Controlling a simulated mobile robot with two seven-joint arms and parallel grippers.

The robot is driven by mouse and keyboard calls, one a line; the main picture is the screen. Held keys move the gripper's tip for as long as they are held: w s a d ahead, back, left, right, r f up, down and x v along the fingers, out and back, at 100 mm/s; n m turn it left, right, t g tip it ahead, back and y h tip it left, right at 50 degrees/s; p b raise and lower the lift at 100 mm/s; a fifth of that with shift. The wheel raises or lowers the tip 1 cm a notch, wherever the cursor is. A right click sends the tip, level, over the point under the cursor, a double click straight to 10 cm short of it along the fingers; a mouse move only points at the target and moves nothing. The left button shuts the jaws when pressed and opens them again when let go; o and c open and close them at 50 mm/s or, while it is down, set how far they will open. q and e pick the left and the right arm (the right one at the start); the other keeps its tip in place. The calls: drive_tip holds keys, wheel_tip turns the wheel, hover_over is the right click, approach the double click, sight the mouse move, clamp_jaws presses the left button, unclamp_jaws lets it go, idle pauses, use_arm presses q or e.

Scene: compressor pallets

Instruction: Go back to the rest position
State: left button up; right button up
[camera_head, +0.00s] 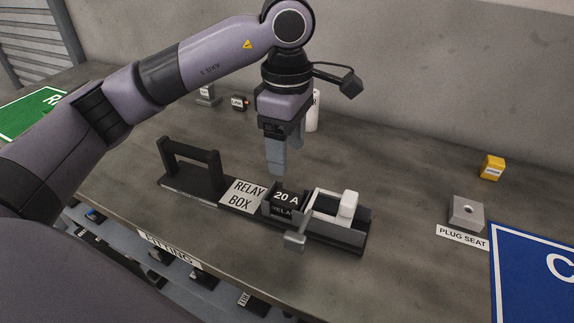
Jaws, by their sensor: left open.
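My left arm comes in from the left and bends down over the bench. My left gripper (276,172) points down, just above and behind the black block marked 20 A (286,197); no thing shows between its fingers. The block sits in the relay box (240,195), a long dark base with a black handle frame at its left end. A light lever frame (318,204) with a white block (348,205) stands at the box's right end. A grey lever end (294,241) sticks out in front. My right gripper is out of view.
A grey plug seat (466,213) and a yellow block (492,167) are at the right, near a blue mat (535,275). A green mat (32,115) lies far left. Small parts and a white cylinder (313,112) stand behind the arm.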

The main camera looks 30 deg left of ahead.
use_arm(q)
drive_tip(key=shift+r, duration=0.45)
